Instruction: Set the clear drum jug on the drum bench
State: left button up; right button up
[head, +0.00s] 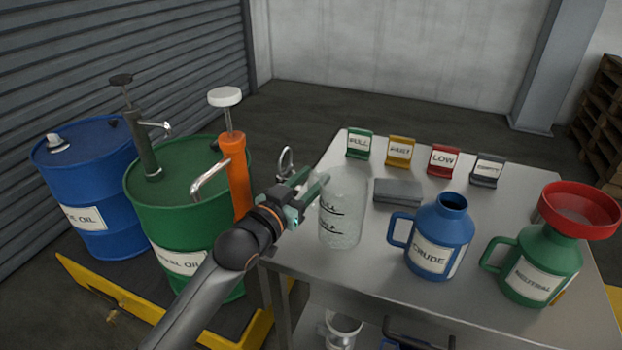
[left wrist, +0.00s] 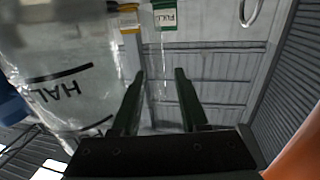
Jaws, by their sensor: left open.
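The clear jug (head: 343,212) stands upright near the left edge of the grey metal bench (head: 385,265), with dark level marks on its side. In the left wrist view the jug (left wrist: 70,75) fills the left part, beside the fingers and not between them. My left gripper (head: 311,184) is open at the jug's upper left side. In the left wrist view its two fingers (left wrist: 160,72) are apart with nothing between them. I cannot tell whether a finger touches the jug. My right gripper is not in view.
A blue CRUDE jug (head: 437,235) and a green NEUTRAL jug (head: 540,268) with a red funnel (head: 578,210) stand to the right. A grey block (head: 397,191) and several label stands (head: 400,151) are behind. Green (head: 180,230) and blue (head: 85,190) drums with pumps stand left.

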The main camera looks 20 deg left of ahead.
pick_arm(q)
jog(key=shift+r, duration=0.15)
jog(key=shift+s, duration=0.2)
jog(key=p+v, duration=0.1)
jog(key=v, duration=1)
jog(key=shift+s, duration=0.3)
